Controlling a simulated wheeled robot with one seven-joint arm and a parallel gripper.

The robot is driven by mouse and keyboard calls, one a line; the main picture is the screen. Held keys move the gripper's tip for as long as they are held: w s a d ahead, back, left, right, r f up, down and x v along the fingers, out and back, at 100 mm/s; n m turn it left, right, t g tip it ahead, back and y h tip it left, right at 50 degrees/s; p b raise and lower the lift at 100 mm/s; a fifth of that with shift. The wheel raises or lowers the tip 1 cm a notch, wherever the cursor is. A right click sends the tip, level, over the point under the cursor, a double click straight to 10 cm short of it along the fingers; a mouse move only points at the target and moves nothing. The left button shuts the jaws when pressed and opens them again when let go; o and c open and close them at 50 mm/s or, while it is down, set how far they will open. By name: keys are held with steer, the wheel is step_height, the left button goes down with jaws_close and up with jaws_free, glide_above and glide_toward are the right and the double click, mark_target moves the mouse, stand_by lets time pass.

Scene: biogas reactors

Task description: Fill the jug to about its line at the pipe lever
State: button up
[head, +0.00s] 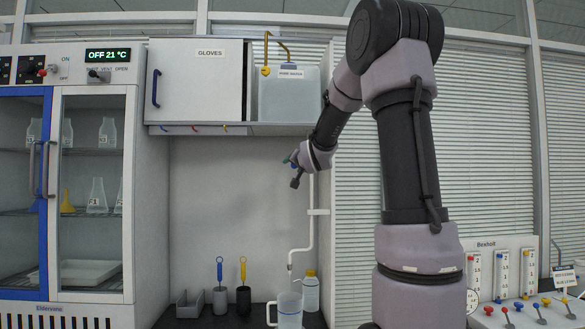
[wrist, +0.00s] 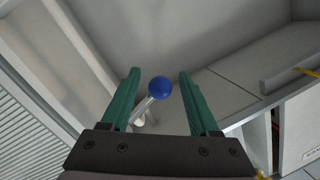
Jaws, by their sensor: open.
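The clear jug (head: 289,314) with a pale handle stands on the bench, below the open end of the white pipe (head: 308,232). Its fill line and water level are too small to tell. In the wrist view, the pipe lever has a blue ball knob (wrist: 159,88) on a pale metal rod. My gripper (wrist: 159,74) is open, with one green finger on each side of the knob and visible gaps to both. In the head view, my gripper (head: 291,161) is high beside the pipe's upper part, under the wall cupboard; the lever is mostly hidden there.
A bottle with a yellow cap (head: 311,291) stands right behind the jug. Brushes in holders (head: 220,297) and a grey bin (head: 189,304) stand left of it. The cupboard (head: 196,80) and a water tank (head: 288,98) are above. Coloured levers (head: 518,306) fill the right bench.

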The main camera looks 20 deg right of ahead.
steer(key=s, duration=0.8)
steer(key=shift+s+a+r, duration=0.25)
steer(key=shift+a+r, duration=0.15)
stand_by(6.8)
